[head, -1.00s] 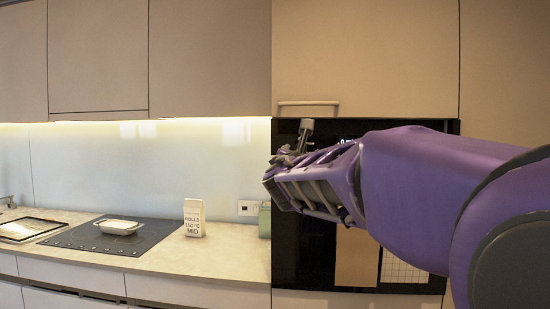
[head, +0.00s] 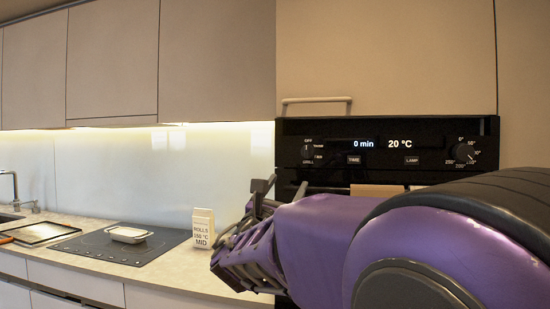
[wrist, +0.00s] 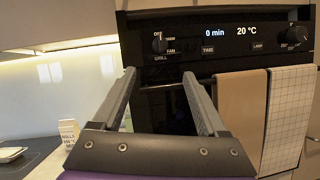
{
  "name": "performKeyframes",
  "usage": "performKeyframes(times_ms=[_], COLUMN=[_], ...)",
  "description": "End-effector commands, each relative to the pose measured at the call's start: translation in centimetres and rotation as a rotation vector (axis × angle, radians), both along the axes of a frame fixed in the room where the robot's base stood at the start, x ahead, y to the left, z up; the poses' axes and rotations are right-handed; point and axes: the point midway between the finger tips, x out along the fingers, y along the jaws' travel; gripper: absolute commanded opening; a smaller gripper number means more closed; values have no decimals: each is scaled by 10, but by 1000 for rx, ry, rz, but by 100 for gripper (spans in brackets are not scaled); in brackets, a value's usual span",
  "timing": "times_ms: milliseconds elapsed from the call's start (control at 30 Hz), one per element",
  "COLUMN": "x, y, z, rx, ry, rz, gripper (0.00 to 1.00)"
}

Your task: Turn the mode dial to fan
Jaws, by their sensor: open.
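The mode dial (head: 307,152) is a dark round knob at the left end of the black oven control panel. It also shows in the wrist view (wrist: 159,44), with OFF above it, FAN at its right and GRILL below. Its pointer looks roughly upright, towards OFF. My gripper (wrist: 158,78) is open and empty in the wrist view. Its fingers point towards the panel, with the tips just below the dial and apart from it. In the head view my gripper (head: 262,190) is below and left of the dial.
The temperature dial (head: 465,152) is at the panel's right end, beside a display reading 0 min and 20 °C. Two towels (wrist: 240,115) hang below the panel. A card reading ROLLS 150 °C MID (head: 203,228) and a white dish (head: 128,234) stand on the left counter.

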Motion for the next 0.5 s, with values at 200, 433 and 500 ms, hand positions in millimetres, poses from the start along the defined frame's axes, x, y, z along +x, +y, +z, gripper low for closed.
performKeyframes(times_ms=[200, 433, 500], x=[34, 76, 89], y=[-17, -38, -43], z=[15, 34, 40], rx=[-2, -2, -2], ry=[-1, -1, -1], rz=[-3, -3, -2], gripper=[76, 76, 76])
